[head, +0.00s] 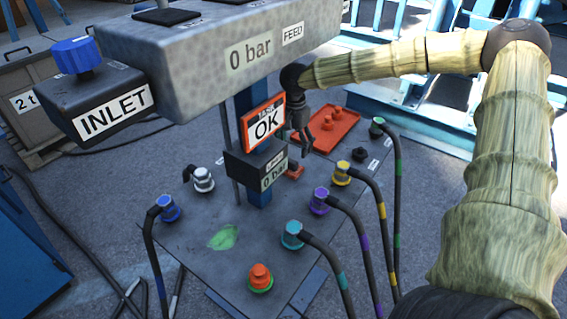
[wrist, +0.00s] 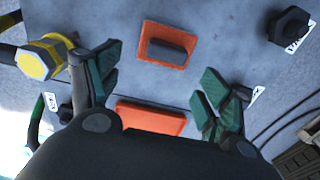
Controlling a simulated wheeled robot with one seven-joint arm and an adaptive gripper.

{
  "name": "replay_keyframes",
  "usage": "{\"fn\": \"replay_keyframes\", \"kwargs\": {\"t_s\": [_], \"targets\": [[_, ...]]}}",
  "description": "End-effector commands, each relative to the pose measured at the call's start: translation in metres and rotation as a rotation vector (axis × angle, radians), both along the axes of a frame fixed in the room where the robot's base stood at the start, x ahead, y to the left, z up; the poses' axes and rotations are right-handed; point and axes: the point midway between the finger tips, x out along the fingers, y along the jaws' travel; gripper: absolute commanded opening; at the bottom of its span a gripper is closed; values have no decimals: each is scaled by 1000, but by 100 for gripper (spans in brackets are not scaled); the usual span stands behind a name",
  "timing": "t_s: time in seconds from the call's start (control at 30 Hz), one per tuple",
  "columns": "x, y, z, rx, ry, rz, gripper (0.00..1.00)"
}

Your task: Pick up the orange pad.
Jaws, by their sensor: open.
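The orange pad (wrist: 150,52) lies flat on the grey panel in the wrist view, with a dark grey block on its middle. In the head view a small orange piece (head: 294,171), probably the same pad, shows beside the post, below my gripper (head: 304,143). In the wrist view my gripper (wrist: 160,78) is open and empty. Its green-faced fingers stand to the left and right, and the pad lies beyond their tips, towards the top of the picture. They do not appear to touch it.
An orange tray (head: 342,128) with orange pegs lies behind my gripper. A yellow connector (wrist: 38,60) is close to the left finger, and a black knob (wrist: 290,25) is at upper right. The post with the OK sign (head: 266,124) stands close by. Hoses rise at right.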

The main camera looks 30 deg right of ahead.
Motion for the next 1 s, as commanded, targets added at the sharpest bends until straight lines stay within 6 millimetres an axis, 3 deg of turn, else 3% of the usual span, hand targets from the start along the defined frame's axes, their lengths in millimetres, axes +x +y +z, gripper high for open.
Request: {"fn": "replay_keyframes", "kwargs": {"t_s": [0.37,0.7,0.97,1.0], "targets": [[7,12,-29,-2,1,16,79],[6,14,-69,-1,1,13,79],[6,13,-72,-1,0,12,79],[6,13,-72,-1,0,12,73]]}}
